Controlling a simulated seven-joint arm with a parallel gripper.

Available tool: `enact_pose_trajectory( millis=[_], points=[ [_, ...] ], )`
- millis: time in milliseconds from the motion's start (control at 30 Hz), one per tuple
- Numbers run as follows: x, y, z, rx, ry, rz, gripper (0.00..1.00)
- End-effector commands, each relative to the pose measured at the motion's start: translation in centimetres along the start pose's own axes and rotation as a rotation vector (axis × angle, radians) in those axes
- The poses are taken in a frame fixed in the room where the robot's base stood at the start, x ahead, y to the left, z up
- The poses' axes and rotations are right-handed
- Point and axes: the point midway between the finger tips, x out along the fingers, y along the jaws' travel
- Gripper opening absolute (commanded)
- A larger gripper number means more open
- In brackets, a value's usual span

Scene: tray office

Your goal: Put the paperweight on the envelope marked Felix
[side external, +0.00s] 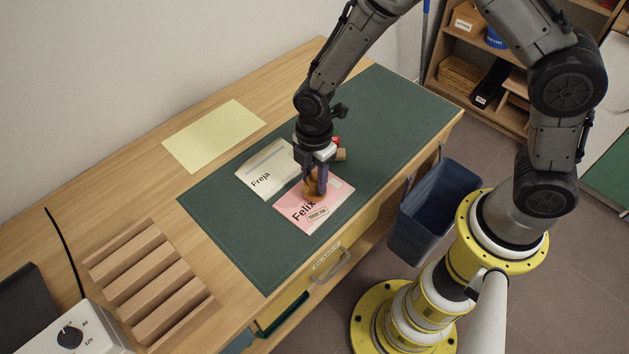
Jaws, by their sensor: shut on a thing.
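The pink envelope marked Felix (318,213) lies on the green desk mat (400,120). A cream envelope marked Freja (262,174) lies beside it to the upper left. My gripper (317,188) points down over the upper part of the Felix envelope. It is shut on a small amber-brown thing, which looks like the paperweight (310,189). The fingers hide part of it. I cannot tell whether its underside touches the envelope or is just above it.
A small tan block (341,155) and a red thing (336,141) are just behind my gripper. A yellow sheet (214,135) and a slatted wooden rack (150,280) are on the desk to the left. A dark blue bin (434,215) stands beside the desk. The mat's right part is clear.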

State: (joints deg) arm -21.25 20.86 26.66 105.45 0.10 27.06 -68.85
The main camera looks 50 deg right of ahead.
Motion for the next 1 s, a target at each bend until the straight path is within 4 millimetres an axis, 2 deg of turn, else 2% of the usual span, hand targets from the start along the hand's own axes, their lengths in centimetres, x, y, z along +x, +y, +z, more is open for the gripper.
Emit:
enact_pose_trajectory(
  millis=[33, 133, 500, 533, 667, 700, 1000],
  points=[
    [0.8, -0.1, 0.0, 0.0, -0.001, -0.003, 0.0],
    [1.6, 0.0, 0.0, 0.0, 0.0, 0.001, 0.0],
    [2.0, 0.0, 0.0, 0.0, 0.0, 0.001, 0.0],
    [2.0, 0.0, 0.0, 0.0, 0.0, 0.0, 0.45],
    [2.0, 0.0, 0.0, 0.0, 0.0, 0.0, 0.68],
    [2.0, 0.0, 0.0, 0.0, 0.0, 0.0, 0.71],
    [1.8, 0.0, 0.0, 0.0, 0.0, 0.0, 0.71]
  ],
)
